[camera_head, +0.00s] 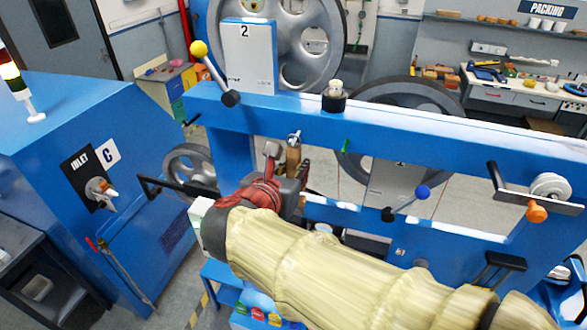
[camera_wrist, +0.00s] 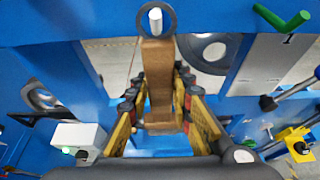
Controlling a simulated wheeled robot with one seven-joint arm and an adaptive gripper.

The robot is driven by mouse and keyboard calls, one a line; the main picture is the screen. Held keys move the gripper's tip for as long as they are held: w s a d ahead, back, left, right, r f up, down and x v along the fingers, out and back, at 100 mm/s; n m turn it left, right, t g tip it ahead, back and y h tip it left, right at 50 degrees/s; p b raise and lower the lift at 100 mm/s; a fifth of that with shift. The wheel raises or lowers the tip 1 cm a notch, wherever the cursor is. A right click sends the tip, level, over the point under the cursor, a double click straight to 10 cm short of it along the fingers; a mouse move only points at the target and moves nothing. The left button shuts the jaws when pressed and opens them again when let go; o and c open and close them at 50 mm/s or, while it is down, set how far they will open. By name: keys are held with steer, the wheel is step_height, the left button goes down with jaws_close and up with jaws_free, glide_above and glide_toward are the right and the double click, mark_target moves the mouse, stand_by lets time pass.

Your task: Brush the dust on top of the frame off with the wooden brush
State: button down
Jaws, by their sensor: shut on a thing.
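The wooden brush (camera_wrist: 157,75) hangs upright against the front of the blue frame (camera_head: 400,130). A dark grey ring (camera_wrist: 141,18) at its upper end appears to be around a pale peg (camera_wrist: 155,18). My gripper (camera_wrist: 158,100) is shut on the brush, with one yellow-and-black finger on each side of it. In the head view my gripper (camera_head: 288,168) is just below the frame's upper beam, and a small part of the brush (camera_head: 293,155) shows there. The brush's bristles cannot be made out.
A yellow-knobbed lever (camera_head: 198,49), a white panel marked 2 (camera_head: 250,58) and a dark cylindrical fitting (camera_head: 334,98) stand at the beam. A blue-knobbed lever (camera_head: 422,193) and a white roller (camera_head: 551,186) are to the right. A blue cabinet (camera_head: 60,130) stands left.

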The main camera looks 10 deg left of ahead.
steer(key=shift+s+r, duration=0.2)
steer(key=shift+s+r, duration=0.2)
steer(key=shift+s, duration=0.05)
steer(key=shift+s+r+p, duration=0.1)
steer(key=shift+s+p, duration=0.05)
steer(key=shift+p, duration=0.2)
steer(key=shift+s+a, duration=0.1)
steer(key=shift+s, duration=0.1)
steer(key=shift+s+r, duration=0.15)
steer(key=shift+s, duration=0.6)
steer(key=shift+s, duration=0.2)
steer(key=shift+s, duration=0.3)
steer(key=shift+s+a, duration=0.1)
steer(key=shift+s, duration=0.25)
